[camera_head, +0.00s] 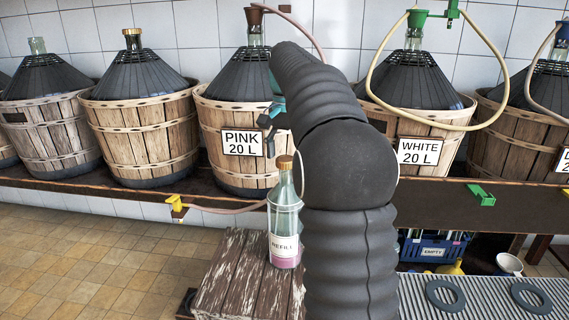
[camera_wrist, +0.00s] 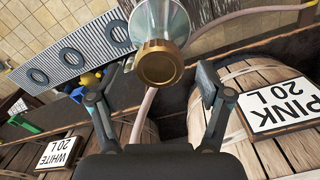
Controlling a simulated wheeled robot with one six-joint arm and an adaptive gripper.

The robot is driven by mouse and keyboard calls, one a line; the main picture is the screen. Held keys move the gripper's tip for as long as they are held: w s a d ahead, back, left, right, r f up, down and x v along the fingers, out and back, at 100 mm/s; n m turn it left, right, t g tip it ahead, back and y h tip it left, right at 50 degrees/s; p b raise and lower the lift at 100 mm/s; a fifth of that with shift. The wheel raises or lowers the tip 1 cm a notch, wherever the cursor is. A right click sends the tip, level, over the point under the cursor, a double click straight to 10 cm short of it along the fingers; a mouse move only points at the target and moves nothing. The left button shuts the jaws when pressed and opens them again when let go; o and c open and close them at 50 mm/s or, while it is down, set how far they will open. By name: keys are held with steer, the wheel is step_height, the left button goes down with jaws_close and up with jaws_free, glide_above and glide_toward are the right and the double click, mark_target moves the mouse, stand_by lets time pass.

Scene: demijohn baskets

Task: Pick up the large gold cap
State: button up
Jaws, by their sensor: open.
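A clear bottle labelled REFILL (camera_head: 284,225) with pink liquid at its bottom stands upright on a weathered wooden crate. A gold cap (camera_head: 285,162) sits on its top. In the wrist view the gold cap (camera_wrist: 160,64) lies ahead, roughly between my fingers, with the glass neck behind it. My gripper (camera_head: 270,130) is above and slightly left of this cap in the head view. In the wrist view my gripper (camera_wrist: 160,86) is open and empty, its fingers apart from the cap.
Basketed demijohns line the shelf, including PINK (camera_head: 243,142) and WHITE (camera_head: 419,151) ones. Hoses loop from their tops. A ribbed grey mat (camera_head: 480,308) with dark rings lies right, near a blue crate (camera_head: 432,247). My arm hides part of the middle.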

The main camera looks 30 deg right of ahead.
mark_target(286, 157)
steer(key=c, duration=1)
steer(key=shift+r, duration=0.15)
steer(key=shift+c, duration=0.2)
steer(key=shift+r, duration=0.6)
step_height(286, 157, up, 3)
steer(key=shift+f+p, duration=0.1)
steer(key=shift+p, duration=0.7)
steer(key=d+r+p, duration=0.1)
steer(key=d+r, duration=0.2)
steer(key=d, duration=0.2)
steer(key=s+d+r+p, duration=0.1)
steer(key=d+r+p, duration=0.1)
steer(key=d, duration=0.4)
steer(key=shift+d+r, duration=0.3)
steer(key=shift+r, duration=0.6)
